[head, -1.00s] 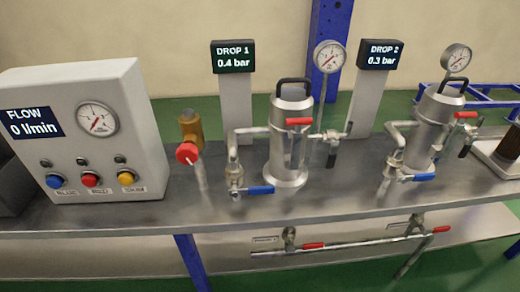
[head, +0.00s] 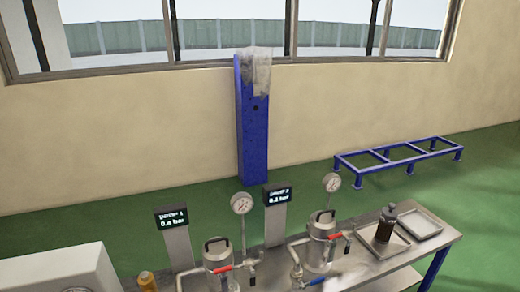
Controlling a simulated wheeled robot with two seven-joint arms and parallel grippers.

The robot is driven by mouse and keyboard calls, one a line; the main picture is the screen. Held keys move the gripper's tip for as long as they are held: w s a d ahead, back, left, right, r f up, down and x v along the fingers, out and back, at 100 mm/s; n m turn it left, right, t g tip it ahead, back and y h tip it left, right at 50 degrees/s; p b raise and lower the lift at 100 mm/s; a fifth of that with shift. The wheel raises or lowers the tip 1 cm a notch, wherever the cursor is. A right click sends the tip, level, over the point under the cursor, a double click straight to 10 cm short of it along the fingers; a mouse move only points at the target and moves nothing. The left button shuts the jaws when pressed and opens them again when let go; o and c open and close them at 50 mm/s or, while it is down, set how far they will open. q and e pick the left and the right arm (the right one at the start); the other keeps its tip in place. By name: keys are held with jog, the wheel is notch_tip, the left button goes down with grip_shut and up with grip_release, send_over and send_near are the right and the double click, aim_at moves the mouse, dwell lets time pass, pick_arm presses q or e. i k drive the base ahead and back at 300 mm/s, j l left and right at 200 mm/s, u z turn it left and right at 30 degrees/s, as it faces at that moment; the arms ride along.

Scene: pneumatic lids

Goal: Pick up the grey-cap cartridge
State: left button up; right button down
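A dark upright cylinder (head: 385,226) with a narrower top stands on a tray (head: 371,239) at the right end of the metal bench in the head view. It may be a cartridge, but it is too small to make out a grey cap for certain. Neither of my grippers can be made out in the head view. A pale, blurred patch at the bottom edge, right of the second vessel, is too unclear to name.
An empty shallow tray (head: 419,225) lies right of the cylinder. Two metal vessels (head: 217,262) (head: 320,243) with gauges and valves stand left along the bench (head: 437,245). A blue floor frame (head: 400,158) and a blue column (head: 252,140) are behind.

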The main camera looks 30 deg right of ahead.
aim_at(388, 217)
jog(key=z, duration=2.05)
